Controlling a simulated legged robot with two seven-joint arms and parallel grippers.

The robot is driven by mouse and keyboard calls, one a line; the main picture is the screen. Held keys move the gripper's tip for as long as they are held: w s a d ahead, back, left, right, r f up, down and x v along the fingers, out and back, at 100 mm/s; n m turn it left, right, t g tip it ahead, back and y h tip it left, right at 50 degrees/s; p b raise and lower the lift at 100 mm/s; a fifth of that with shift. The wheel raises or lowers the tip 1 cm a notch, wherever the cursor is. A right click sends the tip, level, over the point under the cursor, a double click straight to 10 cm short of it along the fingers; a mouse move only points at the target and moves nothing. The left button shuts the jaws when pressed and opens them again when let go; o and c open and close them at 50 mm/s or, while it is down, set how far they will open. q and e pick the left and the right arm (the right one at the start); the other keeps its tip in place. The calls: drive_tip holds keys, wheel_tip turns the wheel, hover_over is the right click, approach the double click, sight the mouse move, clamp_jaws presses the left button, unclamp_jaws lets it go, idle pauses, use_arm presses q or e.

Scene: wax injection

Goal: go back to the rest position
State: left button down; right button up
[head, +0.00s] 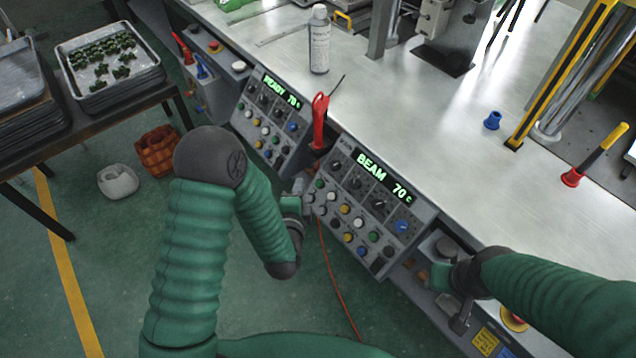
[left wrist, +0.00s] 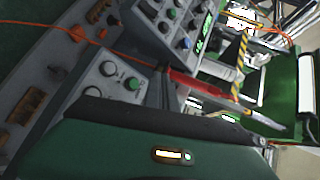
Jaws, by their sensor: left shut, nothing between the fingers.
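My left gripper (head: 304,188) is shut and empty. It is small in the head view, just left of the lower buttons of the control panel reading BEAM 70 (head: 362,212); I cannot tell whether it touches the panel. My left arm bends in front of the floor, its green sleeve hiding part of the scene. My right gripper (head: 459,322) hangs by the cabinet front at the lower right; its fingers are too small and dark to read. The left wrist view shows my green wrist housing along the bottom, close to panel buttons.
A second panel reading READY 70 (head: 270,118) is to the left. A red-handled tool (head: 319,120) stands between the panels. An orange cable (head: 335,275) hangs to the floor.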

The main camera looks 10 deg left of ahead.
use_arm(q)
drive_tip(key=s+a+r+n+g+h+p, duration=0.1)
drive_tip(key=s+r+n+g+p, duration=0.4)
drive_tip(key=s, duration=0.5)
drive_tip(key=s+a+r+n+g+p, duration=0.2)
drive_tip(key=s+r+n+g+p, duration=0.3)
drive_tip(key=s+r+n+g, duration=0.2)
drive_tip(key=s+r+n, duration=0.2)
drive_tip(key=s+n, duration=0.1)
drive_tip(key=shift+s+r+n+h+p, duration=0.2)
drive_tip(key=shift+r+n+h+p, duration=0.15)
drive_tip(key=shift+n+h+p, duration=0.05)
drive_tip(key=shift+d, duration=0.1)
